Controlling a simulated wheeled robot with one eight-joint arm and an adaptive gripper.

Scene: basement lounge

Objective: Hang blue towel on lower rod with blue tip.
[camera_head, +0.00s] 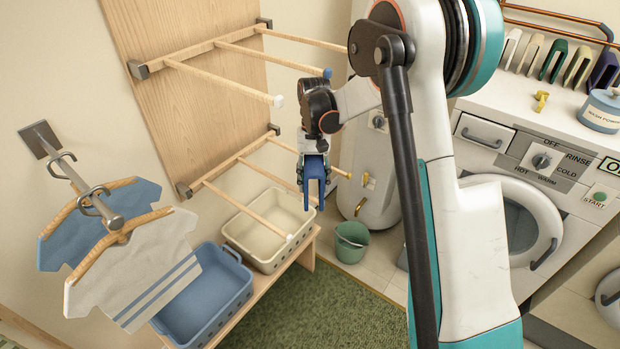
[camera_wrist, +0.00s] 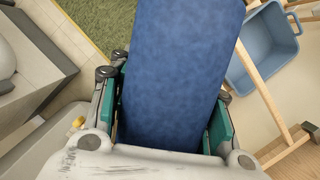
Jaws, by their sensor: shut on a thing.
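My gripper (camera_head: 313,160) is shut on a folded blue towel (camera_head: 314,190), which hangs down from the jaws in front of the lower rack. In the wrist view, the towel (camera_wrist: 180,65) fills the space between the fingers of my gripper (camera_wrist: 168,86). The lower rack has wooden rods. Its near rod (camera_head: 250,210) ends in a white tip, and its far rod ends in a yellow tip (camera_head: 348,175). The end of its middle rod (camera_head: 268,174) is hidden behind the towel, so its tip colour cannot be told. A blue tip (camera_head: 327,73) shows on an upper rod.
A cream basket (camera_head: 232,241) and a blue basket (camera_head: 245,292) stand on a bench below the rods. Hangers with a blue and a white shirt (camera_head: 150,255) hang at left. A green bucket (camera_head: 351,242), white tank and washing machine (camera_head: 545,150) stand behind and right.

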